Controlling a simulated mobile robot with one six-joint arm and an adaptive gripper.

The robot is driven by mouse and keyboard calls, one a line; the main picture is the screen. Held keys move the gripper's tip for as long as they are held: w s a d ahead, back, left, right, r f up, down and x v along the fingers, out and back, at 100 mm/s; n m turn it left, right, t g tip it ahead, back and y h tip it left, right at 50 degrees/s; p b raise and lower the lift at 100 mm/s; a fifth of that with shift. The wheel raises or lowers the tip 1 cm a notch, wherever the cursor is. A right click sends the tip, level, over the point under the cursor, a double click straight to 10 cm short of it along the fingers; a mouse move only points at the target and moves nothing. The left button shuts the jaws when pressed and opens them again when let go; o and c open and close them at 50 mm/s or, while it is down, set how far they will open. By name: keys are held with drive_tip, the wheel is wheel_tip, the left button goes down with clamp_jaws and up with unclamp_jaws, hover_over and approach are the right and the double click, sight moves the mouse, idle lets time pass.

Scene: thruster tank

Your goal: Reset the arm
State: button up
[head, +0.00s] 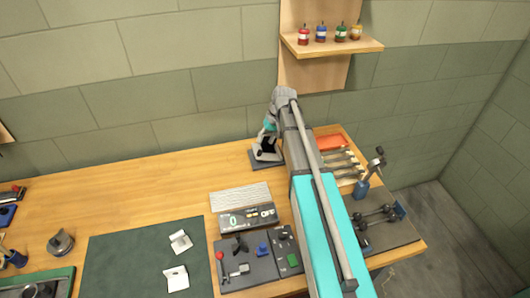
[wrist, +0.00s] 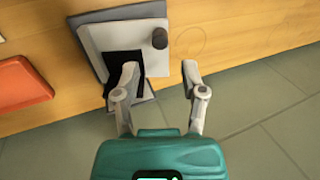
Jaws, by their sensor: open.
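My arm reaches from the lower right of the head view across the workbench to its back edge. My gripper (wrist: 160,72) is open, its two grey fingers spread with nothing held between them. A pale grey device (wrist: 97,38) with a black face and a dark round knob (wrist: 160,38) stands just beyond the fingertips on a dark base. The left finger overlaps its black face in the wrist view; I cannot tell whether they touch. In the head view the gripper's teal body (head: 269,125) is over this device, and the fingers are hard to make out.
The wooden bench (head: 150,200) meets a block wall behind. A shelf (head: 340,46) with small jars hangs above. An orange tray (head: 331,142), tools and a grey rack (head: 378,232) lie right of my arm. A control panel (head: 248,217) and green mat (head: 125,262) lie left.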

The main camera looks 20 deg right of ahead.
drive_tip(key=shift+s, duration=0.1)
drive_tip(key=s+a+h, duration=0.2)
drive_tip(key=s, duration=0.8)
drive_tip(key=s+a+f+h, duration=0.1)
drive_tip(key=s+a+h, duration=0.1)
drive_tip(key=s, duration=0.9)
drive_tip(key=shift+s+a+f, duration=0.1)
